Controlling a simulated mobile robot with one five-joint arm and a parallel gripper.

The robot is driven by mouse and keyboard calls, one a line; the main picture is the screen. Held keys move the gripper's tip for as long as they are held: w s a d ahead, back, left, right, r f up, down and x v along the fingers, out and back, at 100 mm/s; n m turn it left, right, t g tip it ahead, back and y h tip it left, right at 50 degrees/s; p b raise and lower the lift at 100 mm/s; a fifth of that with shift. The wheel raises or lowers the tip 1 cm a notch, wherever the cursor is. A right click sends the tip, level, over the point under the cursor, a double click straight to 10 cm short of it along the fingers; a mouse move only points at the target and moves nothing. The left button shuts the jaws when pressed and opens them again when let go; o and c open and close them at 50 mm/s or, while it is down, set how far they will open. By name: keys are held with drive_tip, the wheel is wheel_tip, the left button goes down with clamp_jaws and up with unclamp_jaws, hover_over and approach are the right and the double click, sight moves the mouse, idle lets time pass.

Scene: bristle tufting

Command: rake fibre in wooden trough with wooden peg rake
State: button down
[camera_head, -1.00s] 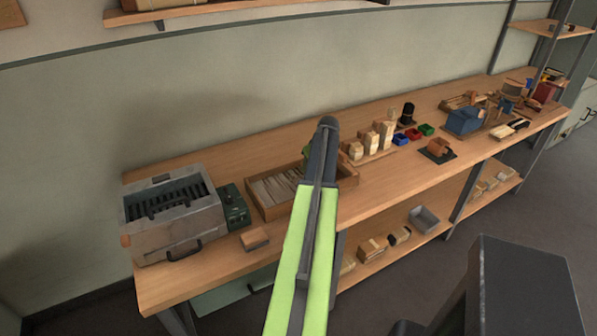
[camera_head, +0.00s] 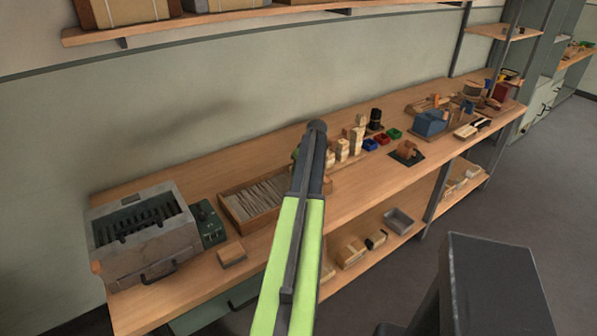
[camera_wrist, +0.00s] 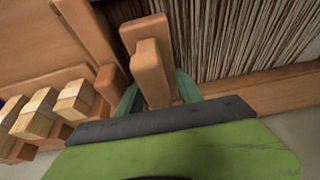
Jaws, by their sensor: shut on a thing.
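The wooden trough (camera_head: 226,207) sits on the workbench in the head view, filled with pale grey-brown fibre (camera_head: 258,196). In the wrist view the fibre (camera_wrist: 235,35) lies in strands at the top right, with the trough's wooden wall (camera_wrist: 275,92) below it. My gripper (camera_wrist: 158,92) is shut on an orange-brown wooden piece, which looks like the peg rake (camera_wrist: 150,68). More of the same wood extends to the upper left. The rake's pegs cannot be made out. In the head view my arm hides the gripper and the trough's right end.
A grey metal machine (camera_head: 145,245) and a green box (camera_head: 207,222) stand left of the trough. A small wooden block (camera_head: 231,254) lies in front. Pale brush blocks (camera_head: 342,150) and coloured bins (camera_head: 381,139) stand to the right.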

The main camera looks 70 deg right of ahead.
drive_tip(key=shift+s+d, duration=0.3)
drive_tip(key=w+a, duration=0.5)
drive_tip(key=a, duration=0.2)
drive_tip(key=w+a, duration=0.6)
drive_tip(key=a, duration=0.2)
drive_tip(key=w+a, duration=0.6)
drive_tip(key=a, duration=0.2)
drive_tip(key=shift+w+a, duration=0.1)
drive_tip(key=shift+a, duration=0.05)
drive_tip(key=shift+w+a, duration=0.25)
drive_tip(key=shift+a, duration=0.05)
drive_tip(key=s+d, duration=0.5)
drive_tip(key=d, duration=0.2)
drive_tip(key=s+d, duration=0.6)
drive_tip(key=d, duration=0.2)
drive_tip(key=s+d, duration=0.6)
drive_tip(key=d, duration=0.2)
drive_tip(key=shift+s+d, duration=0.1)
drive_tip(key=shift+d, duration=0.05)
